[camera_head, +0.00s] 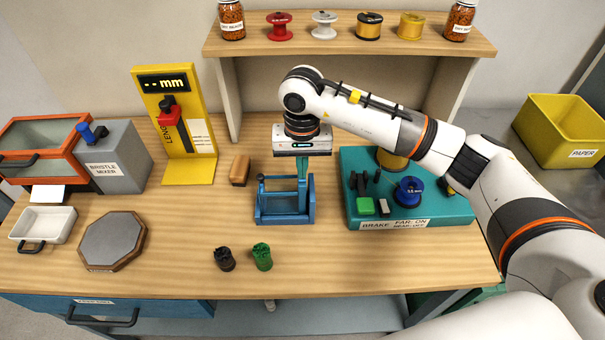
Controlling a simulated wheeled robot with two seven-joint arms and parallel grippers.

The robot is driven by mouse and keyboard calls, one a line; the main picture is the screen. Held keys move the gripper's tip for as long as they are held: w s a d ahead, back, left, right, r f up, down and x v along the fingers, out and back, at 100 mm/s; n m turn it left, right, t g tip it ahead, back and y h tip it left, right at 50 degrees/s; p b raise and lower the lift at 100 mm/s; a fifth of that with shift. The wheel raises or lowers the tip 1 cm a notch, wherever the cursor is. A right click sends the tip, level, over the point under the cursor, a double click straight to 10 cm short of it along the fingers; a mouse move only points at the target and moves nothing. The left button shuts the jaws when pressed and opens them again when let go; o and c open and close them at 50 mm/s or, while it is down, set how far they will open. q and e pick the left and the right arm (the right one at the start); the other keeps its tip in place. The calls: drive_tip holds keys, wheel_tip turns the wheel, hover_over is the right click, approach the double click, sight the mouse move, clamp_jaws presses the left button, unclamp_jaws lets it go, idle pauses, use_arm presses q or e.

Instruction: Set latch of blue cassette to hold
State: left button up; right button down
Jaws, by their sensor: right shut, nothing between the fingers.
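The blue cassette (284,219), an open blue frame with a flat base and upright end pieces, stands on the wooden table near the middle. A thin upright lever with a dark tip (261,184) shows at its left end; I cannot tell for sure whether this is the latch or how it is set. My right gripper (302,176) points down over the right part of the cassette. Its fingers are shut and empty, with the tips close to the top of the frame. I cannot tell whether they touch it. My left gripper is not in view.
A teal brake fixture (440,207) with a blue spool stands close on the right. A brown block (240,170) and a yellow gauge stand (190,130) are on the left. Black and green bundles (262,257) stand in front. A shelf (345,40) with spools is behind.

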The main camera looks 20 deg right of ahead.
drive_tip(key=shift+f+b, duration=0.35)
drive_tip(key=shift+f, duration=0.05)
drive_tip(key=shift+r+p, duration=1.15)
drive_tip(key=shift+r, duration=2.4)
